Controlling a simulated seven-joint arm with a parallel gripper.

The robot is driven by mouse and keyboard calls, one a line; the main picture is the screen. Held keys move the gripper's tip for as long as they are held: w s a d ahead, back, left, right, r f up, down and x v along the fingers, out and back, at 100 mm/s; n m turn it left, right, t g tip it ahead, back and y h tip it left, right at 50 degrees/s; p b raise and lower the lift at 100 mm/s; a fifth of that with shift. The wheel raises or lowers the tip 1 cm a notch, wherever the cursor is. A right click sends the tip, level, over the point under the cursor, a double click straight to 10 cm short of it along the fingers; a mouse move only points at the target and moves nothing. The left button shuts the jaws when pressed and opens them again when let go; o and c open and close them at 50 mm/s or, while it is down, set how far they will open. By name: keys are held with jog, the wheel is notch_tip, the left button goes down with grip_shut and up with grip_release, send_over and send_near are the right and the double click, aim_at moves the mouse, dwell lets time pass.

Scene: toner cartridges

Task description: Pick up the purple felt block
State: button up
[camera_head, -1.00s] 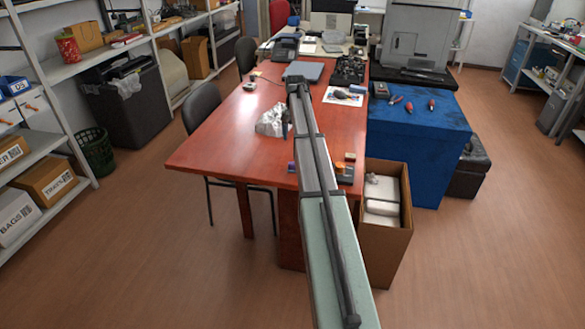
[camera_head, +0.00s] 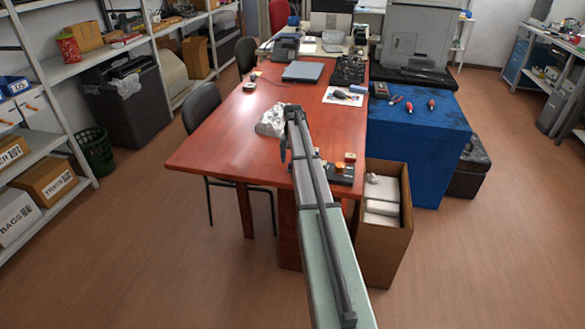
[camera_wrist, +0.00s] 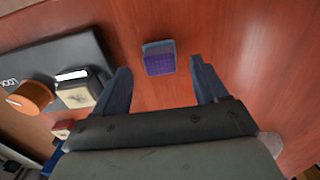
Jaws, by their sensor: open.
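The purple felt block (camera_wrist: 159,64) sits on the red-brown table in the wrist view. Its near face is purple and its upper face is bluish teal. My gripper (camera_wrist: 164,82) is open, with one blue-grey finger on each side of the block's line. The block lies slightly beyond the fingertips and between them, closer to the left one, and nothing is held. In the head view my gripper (camera_head: 285,148) is low over the near part of the table, and my arm hides the block.
Crumpled clear plastic (camera_head: 270,122) lies left of my arm. The table (camera_head: 225,145) is clear further left.

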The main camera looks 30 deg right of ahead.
jog(key=shift+f, duration=1.3)
jog(key=c, duration=1.1)
jog(key=shift+c, duration=0.2)
jog(key=shift+r, duration=0.15)
notch_tip(320, 180, up, 10)
jog(key=shift+f, duration=0.1)
